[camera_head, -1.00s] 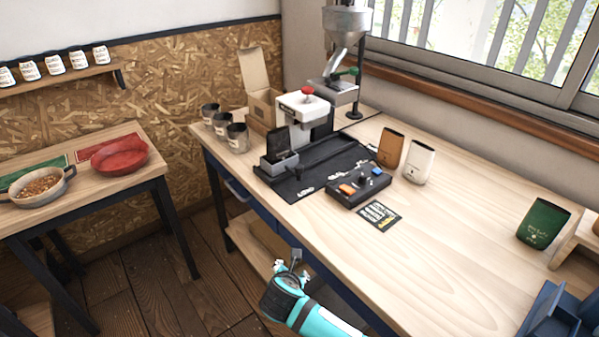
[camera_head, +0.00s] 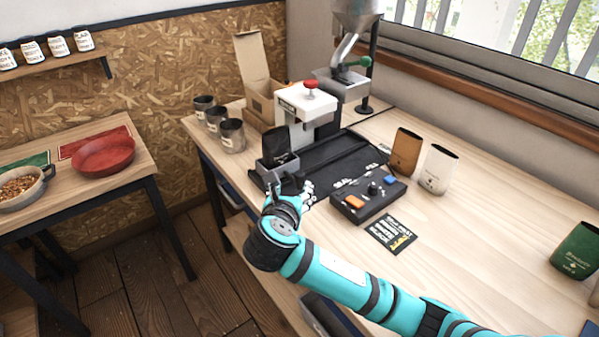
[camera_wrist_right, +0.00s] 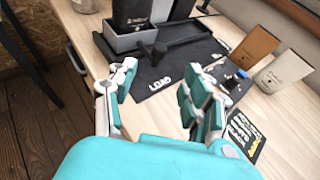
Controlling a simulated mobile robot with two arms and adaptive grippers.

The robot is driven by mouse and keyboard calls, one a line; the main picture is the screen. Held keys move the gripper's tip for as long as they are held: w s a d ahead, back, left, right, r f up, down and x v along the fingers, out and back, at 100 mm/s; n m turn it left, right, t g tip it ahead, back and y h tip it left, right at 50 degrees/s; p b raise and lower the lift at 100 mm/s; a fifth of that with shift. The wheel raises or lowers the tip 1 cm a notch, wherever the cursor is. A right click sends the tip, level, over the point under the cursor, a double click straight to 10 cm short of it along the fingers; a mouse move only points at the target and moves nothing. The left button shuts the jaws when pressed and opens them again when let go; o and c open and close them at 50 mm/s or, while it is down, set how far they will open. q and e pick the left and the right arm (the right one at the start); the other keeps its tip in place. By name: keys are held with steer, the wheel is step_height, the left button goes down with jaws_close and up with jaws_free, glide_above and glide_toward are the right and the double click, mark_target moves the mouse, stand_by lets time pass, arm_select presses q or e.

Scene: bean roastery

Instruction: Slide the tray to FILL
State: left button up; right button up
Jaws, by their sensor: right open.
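The grey tray (camera_head: 281,172) stands at the left end of the black track mat (camera_head: 352,155), with a black pouch (camera_head: 275,143) upright in it. The tray (camera_wrist_right: 180,37) also shows in the right wrist view, with a black knobbed handle (camera_wrist_right: 153,50) on its near side. The word LOAD is printed on the mat in front of it. Other mat labels are too small to read surely. My right gripper (camera_wrist_right: 160,82) is open and empty, its fingers spread short of the handle. In the head view it (camera_head: 291,192) partly hides the tray's front. My left gripper is not in view.
A white sealing machine (camera_head: 306,108) stands behind the tray, and a hopper (camera_head: 355,30) behind that. A control box (camera_head: 368,200) with an orange and a blue button sits right of my gripper. Metal cups (camera_head: 232,137) stand left.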

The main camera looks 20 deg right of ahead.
mark_target(299, 175)
steer(key=x, duration=1.1)
steer(key=shift+w+d+f, duration=0.1)
steer(key=shift+d+f, duration=0.1)
steer(key=shift+x, duration=1)
steer(key=shift+w+f, duration=0.15)
steer(key=shift+w, duration=0.1)
steer(key=c, duration=0.5)
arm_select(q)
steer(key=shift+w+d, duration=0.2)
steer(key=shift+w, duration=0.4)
arm_select(e)
jaws_close()
